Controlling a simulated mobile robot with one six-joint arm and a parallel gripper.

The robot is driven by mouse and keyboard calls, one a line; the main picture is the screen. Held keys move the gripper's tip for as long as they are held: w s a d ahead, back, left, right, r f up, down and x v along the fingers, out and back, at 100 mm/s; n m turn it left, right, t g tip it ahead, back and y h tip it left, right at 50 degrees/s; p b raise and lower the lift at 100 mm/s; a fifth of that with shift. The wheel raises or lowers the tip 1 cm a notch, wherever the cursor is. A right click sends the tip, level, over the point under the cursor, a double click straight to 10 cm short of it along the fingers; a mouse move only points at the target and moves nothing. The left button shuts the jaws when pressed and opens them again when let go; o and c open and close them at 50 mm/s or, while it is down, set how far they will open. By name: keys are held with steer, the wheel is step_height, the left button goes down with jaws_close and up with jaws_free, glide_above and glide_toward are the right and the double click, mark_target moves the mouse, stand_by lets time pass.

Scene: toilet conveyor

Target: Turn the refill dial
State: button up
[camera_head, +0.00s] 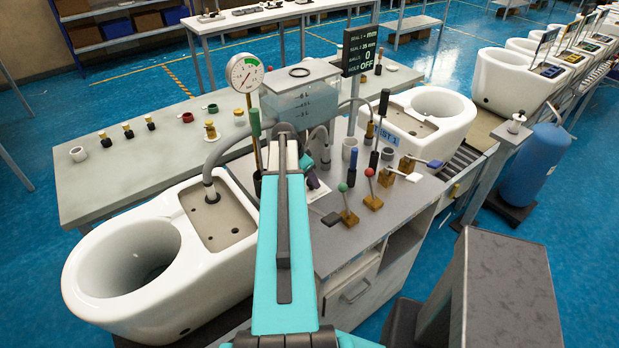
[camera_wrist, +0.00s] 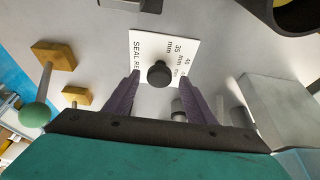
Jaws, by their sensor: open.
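A small dark round knob (camera_wrist: 159,73) stands in front of a white card (camera_wrist: 165,50) printed "SEAL RE…", "35 mm" and "40 mm" in the wrist view. No part marked as the refill dial is readable, so I cannot tell whether this knob is it. My gripper (camera_wrist: 162,72) is open. Its two purple fingers point toward the card, one on each side of the knob in the picture, and hold nothing. Whether they touch it cannot be told. In the head view my arm hides most of this spot; the fingers (camera_head: 311,178) show just past its edge.
A pressure gauge (camera_head: 245,73), water tank (camera_head: 300,100) and display (camera_head: 361,50) stand behind. White toilets (camera_head: 190,285) flank the bench.

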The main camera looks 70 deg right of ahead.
steer(key=shift+s+d+f, duration=0.1)
steer(key=shift+d+f, duration=0.05)
steer(key=shift+f, duration=0.25)
steer(key=c, duration=1)
